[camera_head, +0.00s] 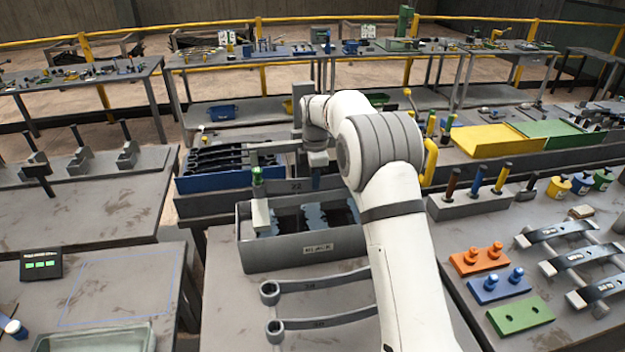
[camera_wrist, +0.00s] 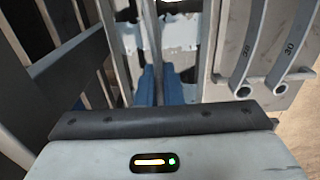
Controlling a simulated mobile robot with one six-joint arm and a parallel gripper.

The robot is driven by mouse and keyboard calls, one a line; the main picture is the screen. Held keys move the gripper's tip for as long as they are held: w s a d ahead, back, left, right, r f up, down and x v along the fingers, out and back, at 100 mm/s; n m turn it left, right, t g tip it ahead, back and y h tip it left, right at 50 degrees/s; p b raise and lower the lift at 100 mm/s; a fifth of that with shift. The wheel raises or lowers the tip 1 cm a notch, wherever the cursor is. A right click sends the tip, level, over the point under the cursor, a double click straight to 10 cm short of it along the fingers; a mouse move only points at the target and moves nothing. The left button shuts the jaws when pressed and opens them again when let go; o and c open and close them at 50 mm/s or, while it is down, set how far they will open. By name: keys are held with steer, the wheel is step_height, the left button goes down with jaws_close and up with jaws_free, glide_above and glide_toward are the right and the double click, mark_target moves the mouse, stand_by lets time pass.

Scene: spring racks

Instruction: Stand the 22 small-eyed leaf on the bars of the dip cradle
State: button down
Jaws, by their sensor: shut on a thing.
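My gripper (camera_head: 318,168) is shut on a grey leaf (camera_head: 274,147), and its jaws are partly hidden behind my arm in the head view. The leaf extends to the left from the jaws, above the rear of a grey open box. In the wrist view the blue fingers (camera_wrist: 160,88) close on the leaf (camera_wrist: 152,30), which runs away from the camera. The leaf looks clear of the bars.
A blue bin (camera_head: 215,182) of dark leaves stands behind the box. A green-topped post (camera_head: 257,185) rises at the box's left side. Two loose eyed leaves (camera_head: 315,284) lie in front. Coloured blocks (camera_head: 500,287) and more leaves occupy the right bench.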

steer(key=shift+a+r, duration=0.2)
steer(key=shift+r, duration=0.05)
steer(key=shift+f, duration=0.1)
steer(key=shift+s+f+b, duration=0.1)
steer(key=shift+f+b, duration=1.25)
steer(key=shift+f, duration=1.55)
steer(key=c, duration=1.7)
jaws_free()
steer(key=shift+s, duration=0.1)
steer(key=o, duration=0.3)
steer(key=shift+f, duration=0.25)
steer(key=o, duration=0.4)
steer(key=shift+r, duration=0.1)
steer(key=shift+r, duration=0.1)
